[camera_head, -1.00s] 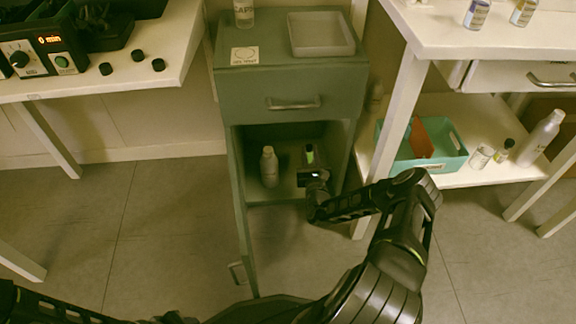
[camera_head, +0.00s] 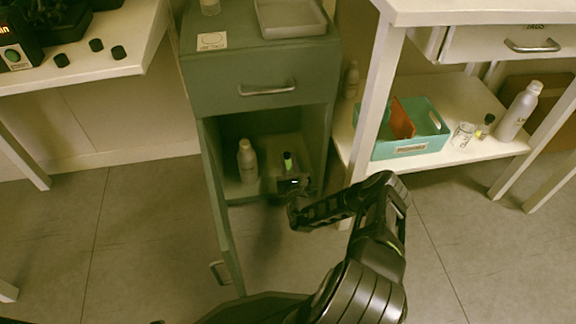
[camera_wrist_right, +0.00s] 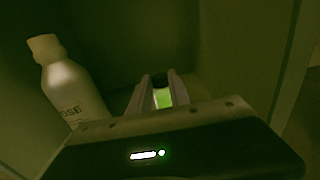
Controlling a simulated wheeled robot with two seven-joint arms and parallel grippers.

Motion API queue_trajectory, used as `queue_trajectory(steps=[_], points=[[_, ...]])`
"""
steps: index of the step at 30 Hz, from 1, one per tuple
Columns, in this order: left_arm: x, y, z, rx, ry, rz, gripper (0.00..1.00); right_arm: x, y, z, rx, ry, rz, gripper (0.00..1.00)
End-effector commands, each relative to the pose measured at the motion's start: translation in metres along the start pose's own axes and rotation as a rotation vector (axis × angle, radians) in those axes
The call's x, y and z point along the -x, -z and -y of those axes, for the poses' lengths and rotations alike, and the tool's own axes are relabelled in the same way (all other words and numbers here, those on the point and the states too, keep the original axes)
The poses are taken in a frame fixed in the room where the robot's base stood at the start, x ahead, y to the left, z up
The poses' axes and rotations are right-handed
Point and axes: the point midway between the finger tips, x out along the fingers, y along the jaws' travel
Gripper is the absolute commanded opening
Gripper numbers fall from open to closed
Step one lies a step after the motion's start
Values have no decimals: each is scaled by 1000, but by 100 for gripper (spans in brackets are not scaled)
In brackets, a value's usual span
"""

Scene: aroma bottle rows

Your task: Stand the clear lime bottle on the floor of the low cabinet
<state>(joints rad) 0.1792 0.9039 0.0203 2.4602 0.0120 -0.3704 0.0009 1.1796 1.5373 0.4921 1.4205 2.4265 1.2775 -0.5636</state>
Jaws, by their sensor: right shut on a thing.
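The clear lime bottle (camera_head: 288,163) shows only as a green strip with a dark cap inside the low cabinet (camera_head: 225,96). It also shows in the right wrist view (camera_wrist_right: 163,98), between the two fingers. My right gripper (camera_head: 289,178) is shut on it and reaches in through the open front. The bottle looks upright. Its base is hidden by the gripper, so I cannot tell whether it touches the cabinet floor (camera_head: 240,190). My left gripper is not in view.
A white bottle (camera_head: 247,162), also in the right wrist view (camera_wrist_right: 72,92), stands on the cabinet floor left of my gripper. The cabinet's open door (camera_head: 222,225) hangs at the left. A teal bin (camera_head: 410,150) sits on the shelf at right.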

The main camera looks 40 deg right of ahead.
Motion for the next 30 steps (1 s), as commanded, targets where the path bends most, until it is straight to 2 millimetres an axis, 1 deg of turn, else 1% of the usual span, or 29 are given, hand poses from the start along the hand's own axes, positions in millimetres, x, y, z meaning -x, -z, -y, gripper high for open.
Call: queue_trajectory(steps=[1,2,11,15,16,24,30], points=[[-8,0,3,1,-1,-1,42,0,12,0,0,0,1,0],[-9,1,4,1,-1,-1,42,0,14,0,0,0,1,0],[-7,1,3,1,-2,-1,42,0,13,0,1,0,1,0],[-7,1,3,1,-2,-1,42,0,17,0,1,1,1,0],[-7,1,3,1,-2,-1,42,0,17,0,1,0,1,24],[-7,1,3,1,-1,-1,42,0,17,0,1,0,0,45],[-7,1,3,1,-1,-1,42,0,17,0,1,0,0,45]])
